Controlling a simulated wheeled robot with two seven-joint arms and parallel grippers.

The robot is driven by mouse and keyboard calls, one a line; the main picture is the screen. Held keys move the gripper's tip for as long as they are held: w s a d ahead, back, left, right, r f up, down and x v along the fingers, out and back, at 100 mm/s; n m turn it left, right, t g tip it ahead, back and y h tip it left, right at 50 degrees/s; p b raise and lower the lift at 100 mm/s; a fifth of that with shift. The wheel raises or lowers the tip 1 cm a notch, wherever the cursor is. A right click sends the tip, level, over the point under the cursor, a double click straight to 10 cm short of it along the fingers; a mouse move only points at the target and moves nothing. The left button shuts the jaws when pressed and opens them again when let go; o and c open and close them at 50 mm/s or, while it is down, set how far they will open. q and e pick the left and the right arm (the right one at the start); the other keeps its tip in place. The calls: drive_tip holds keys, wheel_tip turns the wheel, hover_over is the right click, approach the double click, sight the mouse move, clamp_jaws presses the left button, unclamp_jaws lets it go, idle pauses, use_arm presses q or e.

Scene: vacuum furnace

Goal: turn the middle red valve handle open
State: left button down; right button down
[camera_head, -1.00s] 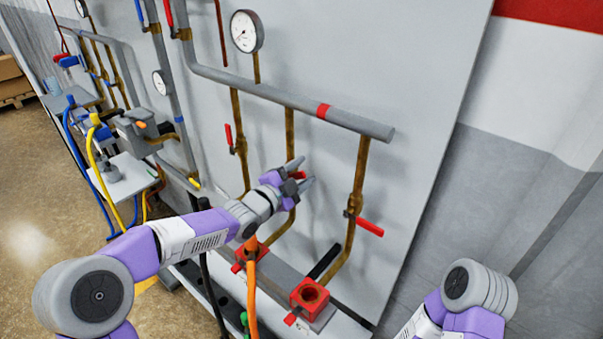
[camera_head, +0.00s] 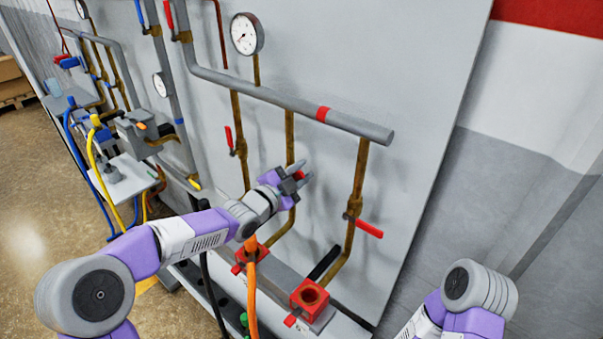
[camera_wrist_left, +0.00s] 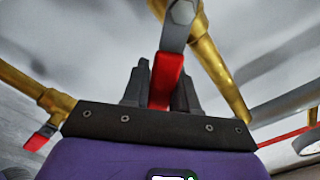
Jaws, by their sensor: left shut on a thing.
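The middle red valve handle (camera_head: 299,175) is on the middle brass pipe (camera_head: 289,140), mostly hidden by my left gripper in the head view. My left gripper (camera_head: 303,178) is at this handle with its fingers around it. In the left wrist view the red handle (camera_wrist_left: 166,80) runs down from a grey end at the brass pipe (camera_wrist_left: 215,65) and passes between the dark fingers of the left gripper (camera_wrist_left: 160,88), which are shut on it. My right arm shows at the lower right of the head view, but its gripper is out of frame.
A left red handle (camera_head: 229,137) points up along its pipe; a right red handle (camera_head: 368,228) sticks out sideways. A grey horizontal pipe (camera_head: 270,95) runs above. Red blocks (camera_head: 309,296) sit below on the ledge. An orange hose (camera_head: 252,290) hangs near my left arm.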

use_arm(q)
drive_tip(key=shift+w+a+r+n+p, duration=0.15)
drive_tip(key=shift+a+r+n+p, duration=0.1)
drive_tip(key=shift+n, duration=0.25)
drive_tip(key=shift+w+a+r+n+p, duration=0.15)
drive_tip(key=shift+n+p, duration=0.1)
drive_tip(key=shift+n, duration=0.25)
drive_tip(key=c, duration=1)
unclamp_jaws()
drive_tip(key=shift+o, duration=0.2)
